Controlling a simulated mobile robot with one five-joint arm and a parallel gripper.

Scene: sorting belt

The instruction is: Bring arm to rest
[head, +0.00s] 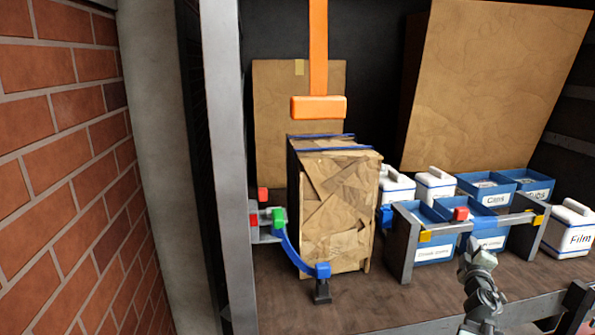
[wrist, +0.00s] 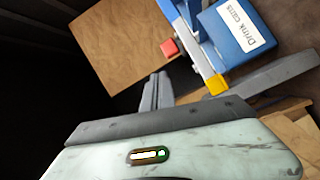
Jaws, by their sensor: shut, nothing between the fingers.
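My gripper (head: 474,246) shows at the lower right of the head view, at the end of my grey arm. It is raised in front of the grey rail frame (head: 403,262) with the blue bins behind it. In the wrist view my gripper (wrist: 155,90) has its two grey fingers together, with nothing between them. A red block (wrist: 169,48) and a yellow block (wrist: 216,84) on the rail lie beyond the fingers there. My fingertips look apart from the rail, but the exact gap cannot be told.
A tall strapped bale (head: 338,215) stands on the brown deck (head: 395,305), with a blue curved lever (head: 295,252) before it. Blue bins (head: 432,250) and white jugs (head: 568,230) stand at right. An orange hanging bar (head: 318,107) is above. A grey post (head: 228,170) stands left.

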